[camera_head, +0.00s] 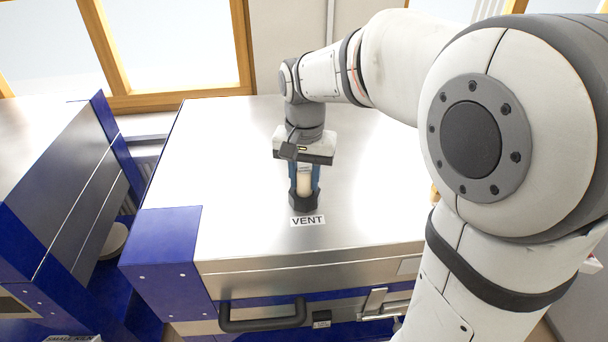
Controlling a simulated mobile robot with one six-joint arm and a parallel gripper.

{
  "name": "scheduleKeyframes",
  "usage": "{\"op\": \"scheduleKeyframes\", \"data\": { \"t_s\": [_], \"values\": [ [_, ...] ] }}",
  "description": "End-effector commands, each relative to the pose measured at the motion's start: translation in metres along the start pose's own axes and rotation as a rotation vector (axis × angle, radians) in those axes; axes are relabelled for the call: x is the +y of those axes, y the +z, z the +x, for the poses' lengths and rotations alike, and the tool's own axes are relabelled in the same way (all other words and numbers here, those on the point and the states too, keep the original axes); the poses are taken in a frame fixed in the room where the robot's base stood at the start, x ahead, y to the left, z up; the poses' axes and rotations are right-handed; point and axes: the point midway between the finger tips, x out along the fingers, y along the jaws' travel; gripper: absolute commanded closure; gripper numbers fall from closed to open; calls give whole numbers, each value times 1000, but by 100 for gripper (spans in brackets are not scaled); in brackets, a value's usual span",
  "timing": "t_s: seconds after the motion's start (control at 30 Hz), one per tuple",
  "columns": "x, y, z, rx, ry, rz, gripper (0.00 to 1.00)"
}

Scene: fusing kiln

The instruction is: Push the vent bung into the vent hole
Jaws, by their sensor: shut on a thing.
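My gripper (304,194) points straight down over the top of the kiln (230,180). It is shut on the vent bung (304,180), a pale, cream-coloured plug that shows between the fingers. The bung looks upright. Its lower end is hidden by the dark fingertips, which are close to the lid just behind the white VENT label (308,221). The vent hole is not visible; the gripper covers that spot. I cannot tell whether the bung's tip is inside the hole or above it.
The kiln lid around the gripper is bare metal. A black handle (262,316) and a latch (374,302) are on the kiln's front. A second blue and steel kiln (60,190) stands at the left, across a narrow gap. A wooden-framed window (165,100) is behind.

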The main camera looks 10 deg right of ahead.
Motion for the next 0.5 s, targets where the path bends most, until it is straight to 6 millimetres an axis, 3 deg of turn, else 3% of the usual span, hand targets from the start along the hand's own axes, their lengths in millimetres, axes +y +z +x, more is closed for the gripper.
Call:
{"op": "scheduleKeyframes", "data": {
  "t_s": [0.1,0.13,0.43,0.5],
  "values": [
    [0,0,4,0,0,0,95],
    [0,0,4,0,0,0,70],
    [0,0,3,0,0,0,46],
    [0,0,3,0,0,0,46]
  ]
}}
